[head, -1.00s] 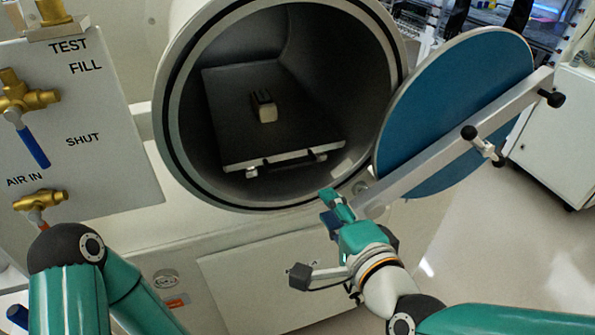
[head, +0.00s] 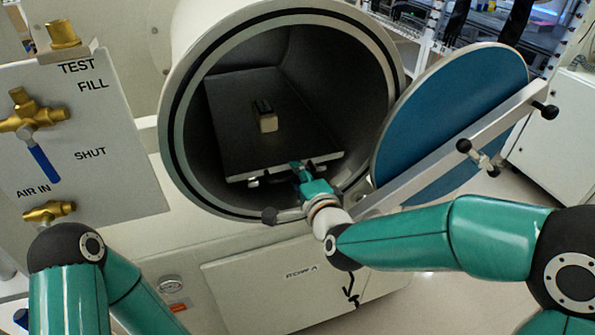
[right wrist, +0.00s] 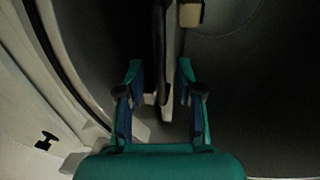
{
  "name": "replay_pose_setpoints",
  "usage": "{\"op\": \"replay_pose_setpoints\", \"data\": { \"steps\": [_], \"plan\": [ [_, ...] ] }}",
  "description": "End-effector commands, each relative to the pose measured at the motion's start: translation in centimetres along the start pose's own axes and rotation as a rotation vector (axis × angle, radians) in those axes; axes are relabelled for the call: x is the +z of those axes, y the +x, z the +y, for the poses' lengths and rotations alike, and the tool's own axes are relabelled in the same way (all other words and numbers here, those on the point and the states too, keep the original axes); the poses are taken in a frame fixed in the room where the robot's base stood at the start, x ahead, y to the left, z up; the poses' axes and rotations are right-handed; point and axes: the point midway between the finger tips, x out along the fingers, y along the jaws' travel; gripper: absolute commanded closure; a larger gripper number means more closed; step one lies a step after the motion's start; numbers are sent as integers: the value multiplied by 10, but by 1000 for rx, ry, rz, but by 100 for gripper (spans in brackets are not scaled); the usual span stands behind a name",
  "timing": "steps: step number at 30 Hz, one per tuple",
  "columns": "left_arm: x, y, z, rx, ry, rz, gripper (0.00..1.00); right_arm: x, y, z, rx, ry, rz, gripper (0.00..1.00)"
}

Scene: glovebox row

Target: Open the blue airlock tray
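The airlock tray (head: 235,110) lies inside the round chamber (head: 181,150). Its bed looks dark grey rather than blue, with a pale front edge and a handle bar at the front. A small beige block (head: 268,122) sits on it. My right gripper (head: 297,172) is at the tray's front, by the handle. In the right wrist view its fingers (right wrist: 160,85) are apart, one on each side of the tray's front edge and handle (right wrist: 167,80). Contact cannot be told. My left gripper is not in view; only its arm shows at lower left.
The round blue-faced door (head: 430,120) stands swung open to the right, with a pale bar (head: 440,160) across it. A valve panel (head: 110,170) with brass fittings is on the left. Open floor lies at the lower right.

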Motion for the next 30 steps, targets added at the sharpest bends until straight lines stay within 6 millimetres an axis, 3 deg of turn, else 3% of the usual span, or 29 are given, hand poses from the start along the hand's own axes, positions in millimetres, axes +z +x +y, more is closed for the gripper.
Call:
{"op": "replay_pose_setpoints", "data": {
  "steps": [12,19,30],
  "plan": [
    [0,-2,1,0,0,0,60,0,8,1,0,0,0,64],
    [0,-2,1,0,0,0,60,-1,8,1,1,0,1,100],
    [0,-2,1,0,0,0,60,-1,8,2,4,0,1,100]
  ]
}}
